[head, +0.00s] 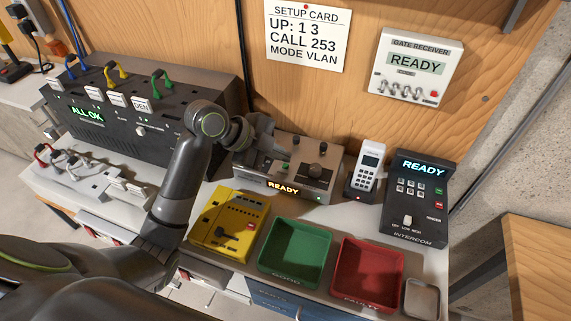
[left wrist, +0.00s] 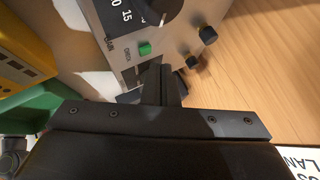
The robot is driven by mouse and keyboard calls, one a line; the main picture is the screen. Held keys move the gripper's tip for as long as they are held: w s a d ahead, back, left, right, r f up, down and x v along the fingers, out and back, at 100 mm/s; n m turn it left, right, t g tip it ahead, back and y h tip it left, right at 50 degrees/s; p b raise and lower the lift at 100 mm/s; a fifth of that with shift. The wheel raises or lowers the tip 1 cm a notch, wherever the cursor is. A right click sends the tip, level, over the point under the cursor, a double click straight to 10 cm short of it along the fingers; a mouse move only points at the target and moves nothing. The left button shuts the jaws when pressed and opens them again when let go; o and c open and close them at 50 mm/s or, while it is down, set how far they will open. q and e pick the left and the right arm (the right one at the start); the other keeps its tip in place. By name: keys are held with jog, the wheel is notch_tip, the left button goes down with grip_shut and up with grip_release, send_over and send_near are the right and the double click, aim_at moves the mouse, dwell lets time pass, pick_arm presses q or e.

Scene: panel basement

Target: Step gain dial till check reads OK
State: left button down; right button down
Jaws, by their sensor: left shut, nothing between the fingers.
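In the left wrist view a large dark dial (left wrist: 163,8) with a printed scale is cut off by the top edge. A green button (left wrist: 145,49) sits beside small lettering, too small to read surely. My left gripper (head: 277,150) is over the left part of the box; in the left wrist view its shut, empty fingers (left wrist: 165,82) are close to the green button. Contact cannot be told. My right gripper is not in view.
A yellow device (head: 228,224), a green tray (head: 292,253) and a red tray (head: 367,275) lie in front. A handset (head: 368,172) and an intercom (head: 417,195) stand to the right. A black rack (head: 155,118) reading ALL OK stands left. The wooden wall closes the back.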

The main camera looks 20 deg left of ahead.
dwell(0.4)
pick_arm(q)
jog(key=shift+f+b, duration=0.3)
jog(key=shift+f, duration=0.15)
jog(key=shift+f+b, duration=0.3)
jog(key=shift+f, duration=0.05)
dwell(0.6)
jog(key=shift+r, duration=0.15)
jog(key=shift+r+p, duration=0.65)
jog(key=shift+p, duration=0.05)
jog(key=shift+r, duration=0.1)
notch_tip(320, 180, up, 5)
jog(key=p, duration=0.4)
